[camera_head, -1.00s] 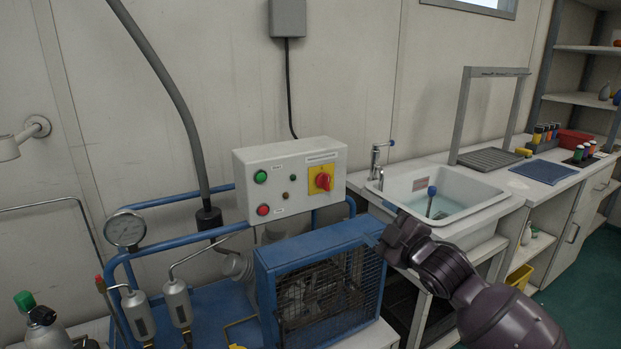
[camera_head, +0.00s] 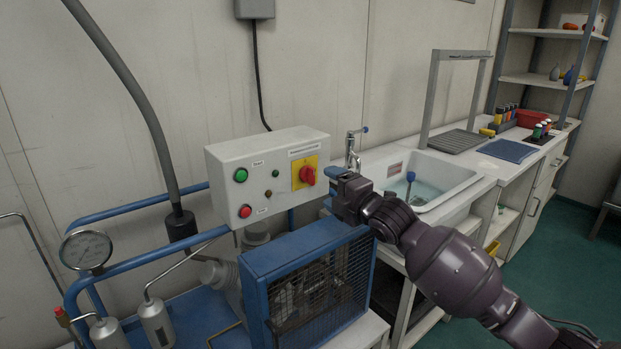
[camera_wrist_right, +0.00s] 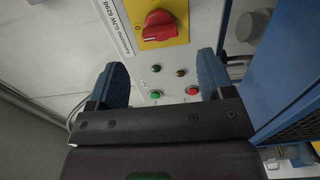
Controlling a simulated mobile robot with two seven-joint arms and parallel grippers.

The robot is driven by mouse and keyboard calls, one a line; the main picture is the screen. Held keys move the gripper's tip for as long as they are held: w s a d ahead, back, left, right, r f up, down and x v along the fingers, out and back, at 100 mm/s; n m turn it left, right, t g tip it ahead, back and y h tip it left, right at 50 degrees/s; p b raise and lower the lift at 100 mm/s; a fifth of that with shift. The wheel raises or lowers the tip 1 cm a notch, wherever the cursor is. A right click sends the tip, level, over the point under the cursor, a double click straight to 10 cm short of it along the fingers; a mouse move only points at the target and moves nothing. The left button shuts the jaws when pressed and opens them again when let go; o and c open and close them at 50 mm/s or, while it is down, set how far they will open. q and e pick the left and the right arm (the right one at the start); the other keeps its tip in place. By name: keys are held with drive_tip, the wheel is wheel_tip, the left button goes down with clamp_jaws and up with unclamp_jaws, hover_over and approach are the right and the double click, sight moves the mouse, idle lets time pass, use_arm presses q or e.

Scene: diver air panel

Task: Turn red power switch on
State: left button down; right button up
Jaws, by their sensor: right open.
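The red power switch (camera_head: 308,174) is a rotary knob on a yellow plate (camera_head: 299,184) at the right of the white control box (camera_head: 226,166). In the right wrist view the red knob (camera_wrist_right: 159,25) shows at the top, beyond and between the fingers, with its ridge lying roughly sideways in that picture. My right gripper (camera_head: 334,176) is just right of the knob and apart from it. Its two blue fingers (camera_wrist_right: 161,80) are spread with nothing between them. My left gripper is in neither view.
The box also carries green (camera_head: 240,175) and red (camera_head: 245,211) push buttons and small lamps. A blue-framed compressor cage (camera_head: 310,283) stands below. A sink (camera_head: 428,180) with a tap is to the right. A pressure gauge (camera_head: 86,250) is at left.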

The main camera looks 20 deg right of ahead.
sight(314, 178)
drive_tip(key=x, duration=0.3)
drive_tip(key=b+x, duration=0.1)
drive_tip(key=x, duration=0.2)
drive_tip(key=shift+w+f, duration=0.2)
drive_tip(key=shift+w, duration=0.1)
drive_tip(key=shift+w+a+r, duration=0.1)
drive_tip(key=shift+w+a, duration=0.15)
drive_tip(key=shift+w, duration=0.3)
drive_tip(key=shift+w+r, duration=0.1)
drive_tip(key=c, duration=0.9)
